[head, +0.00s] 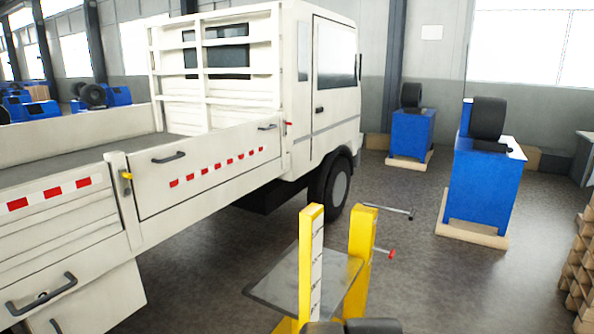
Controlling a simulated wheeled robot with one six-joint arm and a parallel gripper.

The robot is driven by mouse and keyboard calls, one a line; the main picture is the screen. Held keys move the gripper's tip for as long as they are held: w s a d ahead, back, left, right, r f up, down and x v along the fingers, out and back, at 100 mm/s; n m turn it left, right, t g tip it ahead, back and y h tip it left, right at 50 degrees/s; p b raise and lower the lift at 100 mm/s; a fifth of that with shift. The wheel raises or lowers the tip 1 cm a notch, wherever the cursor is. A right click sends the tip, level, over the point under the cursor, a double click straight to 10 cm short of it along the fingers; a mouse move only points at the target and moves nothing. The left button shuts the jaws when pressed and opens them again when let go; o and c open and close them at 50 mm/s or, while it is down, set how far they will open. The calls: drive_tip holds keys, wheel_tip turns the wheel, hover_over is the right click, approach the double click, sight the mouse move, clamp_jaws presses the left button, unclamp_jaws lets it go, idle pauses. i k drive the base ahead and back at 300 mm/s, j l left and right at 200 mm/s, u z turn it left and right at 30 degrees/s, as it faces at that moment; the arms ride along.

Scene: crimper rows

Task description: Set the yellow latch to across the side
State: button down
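The yellow latch (127,176) is a small handle on the post between two side panels of a white flatbed truck (215,150), at the left in the head view. It sits near the top of the post, beside the panel with the red and white dashes. It looks short and roughly level, but it is too small to tell its exact setting. My gripper is not clearly in view. Dark rounded shapes at the bottom edge may be parts of my arm, well apart from the latch.
A red latch (288,124) is near the cab. A yellow-posted stand (311,260) with a grey plate (290,285) and red-ended rod is in front. Blue machines (484,185) and stacked wooden pieces (582,260) are at right. Grey floor (200,270) lies open beside the truck.

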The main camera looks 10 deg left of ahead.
sight(124, 176)
drive_tip(key=u, duration=1.4)
